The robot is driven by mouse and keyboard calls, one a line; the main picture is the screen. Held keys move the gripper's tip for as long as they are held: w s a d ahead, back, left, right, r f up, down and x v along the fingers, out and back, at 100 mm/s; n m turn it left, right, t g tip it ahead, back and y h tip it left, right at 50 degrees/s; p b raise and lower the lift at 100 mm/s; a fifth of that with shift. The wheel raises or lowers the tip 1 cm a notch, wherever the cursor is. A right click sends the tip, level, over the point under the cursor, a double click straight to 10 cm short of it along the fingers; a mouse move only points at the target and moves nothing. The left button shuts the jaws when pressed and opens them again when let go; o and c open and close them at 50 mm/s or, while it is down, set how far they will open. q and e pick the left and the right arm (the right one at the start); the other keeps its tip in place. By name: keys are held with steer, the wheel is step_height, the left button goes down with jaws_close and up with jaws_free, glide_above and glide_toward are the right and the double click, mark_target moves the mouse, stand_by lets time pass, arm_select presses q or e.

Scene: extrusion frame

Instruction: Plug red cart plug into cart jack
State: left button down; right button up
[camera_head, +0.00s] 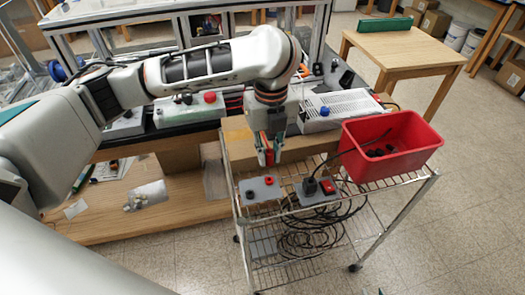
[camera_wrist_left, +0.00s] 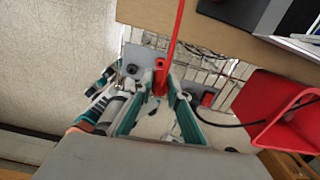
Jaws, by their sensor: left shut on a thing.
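My left gripper (camera_head: 268,153) points down above the wire cart, shut on the red plug. In the left wrist view the red plug (camera_wrist_left: 159,78) sits between the fingertips, with its red cable running up the picture. The grey cart jack plate (camera_head: 261,190) lies on the cart below the gripper, with small red and dark sockets on top. In the left wrist view the jack plate (camera_wrist_left: 148,57) is partly behind the plug and fingers, and one dark socket shows beside the plug. I cannot tell whether the plug touches a socket. My right gripper is not in view.
A grey switch box (camera_head: 318,192) with a black plug and red switch sits right of the jack plate. A red bin (camera_head: 392,147) stands at the cart's right. Coiled black cables (camera_head: 310,235) lie on the lower shelf. Behind is a bench with a grey power unit (camera_head: 340,108).

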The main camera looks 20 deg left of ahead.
mark_target(270, 164)
arm_select(q)
steer(key=shift+d+m, duration=0.1)
steer(key=shift+m, duration=0.2)
arm_select(e)
steer(key=shift+a, duration=0.1)
arm_select(q)
steer(key=shift+f, duration=1.5)
steer(key=shift+f+b, duration=0.4)
steer(key=shift+f, duration=0.05)
steer(key=shift+f+b, duration=0.5)
steer(key=shift+f, duration=0.1)
steer(key=shift+f+b, duration=0.3)
steer(key=shift+f, duration=0.1)
arm_select(e)
steer(key=shift+w+a+r+t+y, duration=0.2)
steer(key=shift+w+a+r, duration=0.15)
steer(key=shift+a, duration=0.25)
steer(key=shift+w+a+r+t+y, duration=0.1)
steer(key=shift+w+a+r+y, duration=0.1)
steer(key=shift+w+a, duration=0.3)
steer(key=shift+s+d+f, duration=0.1)
steer(key=shift+s+f, duration=0.15)
steer(key=shift+f, duration=0.05)
